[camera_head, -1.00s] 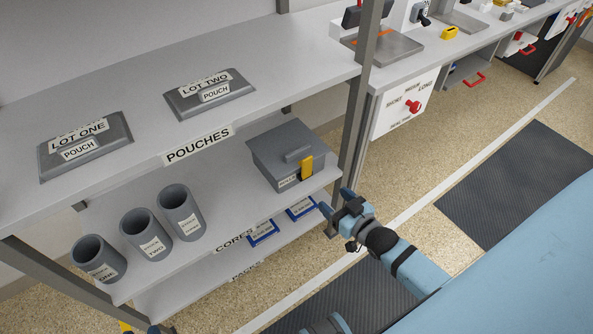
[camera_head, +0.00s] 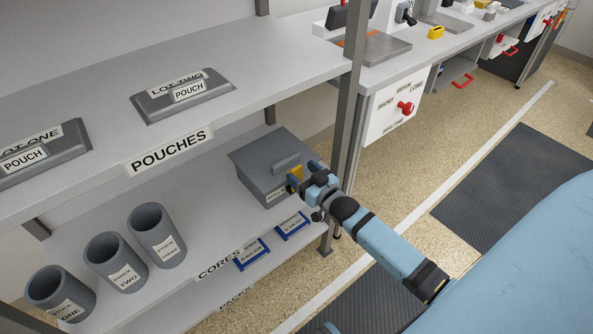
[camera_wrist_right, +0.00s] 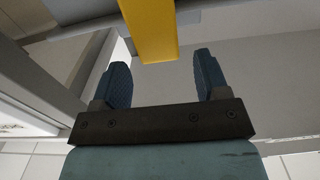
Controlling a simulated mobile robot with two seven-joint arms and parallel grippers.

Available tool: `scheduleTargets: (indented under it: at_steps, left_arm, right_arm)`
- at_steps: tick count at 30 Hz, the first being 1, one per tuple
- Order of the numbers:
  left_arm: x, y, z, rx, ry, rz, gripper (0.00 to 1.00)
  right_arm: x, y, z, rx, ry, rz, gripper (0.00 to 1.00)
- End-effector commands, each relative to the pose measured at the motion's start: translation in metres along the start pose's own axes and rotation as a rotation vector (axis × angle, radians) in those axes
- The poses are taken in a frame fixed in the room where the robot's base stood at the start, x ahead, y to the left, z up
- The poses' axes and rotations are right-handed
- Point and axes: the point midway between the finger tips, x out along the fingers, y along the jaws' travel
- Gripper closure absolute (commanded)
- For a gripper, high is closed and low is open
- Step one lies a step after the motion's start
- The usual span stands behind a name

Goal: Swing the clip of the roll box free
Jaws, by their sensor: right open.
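The roll box (camera_head: 258,160) is a grey lidded box with a handle on top, standing at the right end of the middle shelf. Its yellow clip (camera_head: 297,171) is on the front face and partly hidden by my right gripper (camera_head: 305,172). In the right wrist view the clip (camera_wrist_right: 149,28) hangs at the top, ahead of the fingertips. My right gripper (camera_wrist_right: 158,75) is open and its fingers stand to either side of the clip's line, with nothing between them. I cannot tell whether a finger touches the clip. My left gripper does not show.
A shelf post (camera_head: 352,105) stands just right of the box. Stock cups (camera_head: 155,235) stand on the same shelf to the left, with blue-framed labels (camera_head: 291,226) below. The upper shelf holds pouch trays (camera_head: 182,97).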

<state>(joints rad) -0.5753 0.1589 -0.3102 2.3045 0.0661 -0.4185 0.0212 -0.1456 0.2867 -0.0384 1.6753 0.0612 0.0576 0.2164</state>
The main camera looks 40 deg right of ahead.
Motion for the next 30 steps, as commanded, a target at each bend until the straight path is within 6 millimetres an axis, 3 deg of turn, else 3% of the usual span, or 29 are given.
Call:
scheduleTargets:
  at_steps: [6,17,26,30]
  left_arm:
    - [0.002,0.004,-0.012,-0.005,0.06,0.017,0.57]
    - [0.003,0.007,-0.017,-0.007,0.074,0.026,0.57]
    - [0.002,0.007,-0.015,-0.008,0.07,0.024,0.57]
    - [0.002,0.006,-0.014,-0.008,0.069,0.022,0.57]
  right_arm:
    - [0.026,0.0,0.001,0.0,0.001,-0.001,0.32]
    - [0.03,0.0,0.0,0.0,-0.001,-0.001,0.32]
    - [0.03,-0.001,0.0,0.0,-0.001,-0.001,0.99]
    - [0.029,-0.001,0.001,0.0,0.004,-0.001,1.0]
